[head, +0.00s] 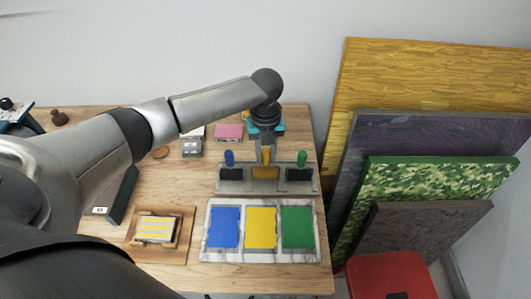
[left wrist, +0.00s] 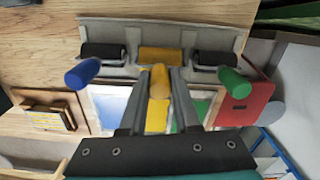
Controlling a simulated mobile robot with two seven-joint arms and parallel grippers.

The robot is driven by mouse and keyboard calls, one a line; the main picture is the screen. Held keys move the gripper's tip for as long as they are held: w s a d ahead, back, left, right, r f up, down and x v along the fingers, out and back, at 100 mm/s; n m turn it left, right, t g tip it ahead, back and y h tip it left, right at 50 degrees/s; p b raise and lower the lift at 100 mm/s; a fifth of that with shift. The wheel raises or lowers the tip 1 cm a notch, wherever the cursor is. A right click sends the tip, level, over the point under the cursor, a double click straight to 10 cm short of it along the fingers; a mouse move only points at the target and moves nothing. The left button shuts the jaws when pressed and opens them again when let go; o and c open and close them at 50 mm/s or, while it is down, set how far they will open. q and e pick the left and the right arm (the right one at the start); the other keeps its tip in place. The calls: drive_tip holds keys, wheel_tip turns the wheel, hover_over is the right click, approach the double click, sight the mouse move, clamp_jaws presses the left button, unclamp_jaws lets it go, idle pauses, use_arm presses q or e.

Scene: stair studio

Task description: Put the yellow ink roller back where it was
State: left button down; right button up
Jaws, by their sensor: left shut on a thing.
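The yellow ink roller (head: 265,173) is at the middle place of the grey rack (head: 240,187), between the blue-handled roller (head: 229,158) and the green-handled roller (head: 302,158). My left gripper (head: 266,150) is above the rack, pointing down, shut on the yellow roller's handle. In the left wrist view the yellow handle (left wrist: 160,82) stands between my two fingers, and its yellow drum lines up with the two black drums. I cannot tell whether the drum rests fully on the rack. The gripper's body hides part of the rack behind it. My right gripper is not in view.
A marble slab (head: 208,255) with blue, yellow and green ink patches lies in front of the rack. A wooden tray (head: 142,251) with a printing block is left of it. A red stool (head: 390,275) and leaning panels (head: 430,190) stand right of the table.

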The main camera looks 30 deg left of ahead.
use_arm(q)
drive_tip(key=shift+f, duration=0.45)
drive_tip(key=c, duration=0.6)
unclamp_jaws()
drive_tip(key=shift+c, duration=0.2)
wheel_tip(320, 180, up, 13)
drive_tip(key=p, duration=0.1)
